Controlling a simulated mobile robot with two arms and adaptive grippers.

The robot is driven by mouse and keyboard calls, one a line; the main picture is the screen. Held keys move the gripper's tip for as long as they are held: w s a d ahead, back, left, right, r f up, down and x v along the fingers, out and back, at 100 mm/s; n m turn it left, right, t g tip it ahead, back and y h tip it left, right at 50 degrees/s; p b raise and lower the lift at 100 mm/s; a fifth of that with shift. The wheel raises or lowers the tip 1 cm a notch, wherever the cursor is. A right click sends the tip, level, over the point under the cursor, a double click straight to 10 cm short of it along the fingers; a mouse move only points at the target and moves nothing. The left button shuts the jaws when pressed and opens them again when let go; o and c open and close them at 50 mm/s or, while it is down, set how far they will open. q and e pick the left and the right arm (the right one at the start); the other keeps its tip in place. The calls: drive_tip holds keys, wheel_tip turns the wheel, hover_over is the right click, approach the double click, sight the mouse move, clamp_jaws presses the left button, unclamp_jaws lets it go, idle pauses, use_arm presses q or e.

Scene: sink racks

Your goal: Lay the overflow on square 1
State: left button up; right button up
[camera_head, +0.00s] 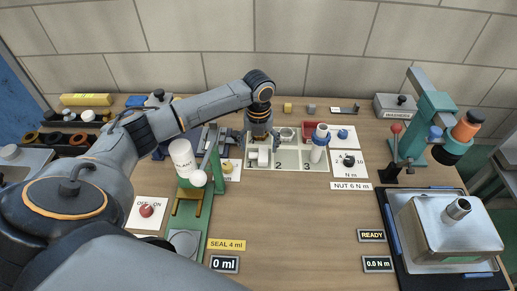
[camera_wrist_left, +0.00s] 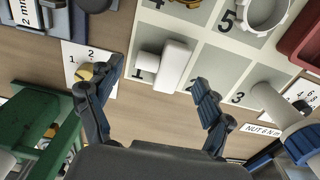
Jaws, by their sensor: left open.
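A small white piece (camera_wrist_left: 174,66) with a shorter stub on its side lies on square 1 of the pale numbered board (camera_wrist_left: 222,68); I take it for the overflow. Digits 1, 2, 3 show along the board's near edge. My right gripper is not in view.
A white tube with a blue ring (camera_head: 319,143) stands on square 3. A red bin (camera_head: 309,132) is behind it. A green stand with a white bottle (camera_head: 182,158) is left of the board. A teal press (camera_head: 436,112) stands right.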

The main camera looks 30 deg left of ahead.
sight(259, 153)
use_arm(q)
wheel_tip(259, 153, up, 10)
drive_tip(key=shift+r+b, duration=0.25)
drive_tip(key=shift+b, duration=0.15)
idle(0.4)
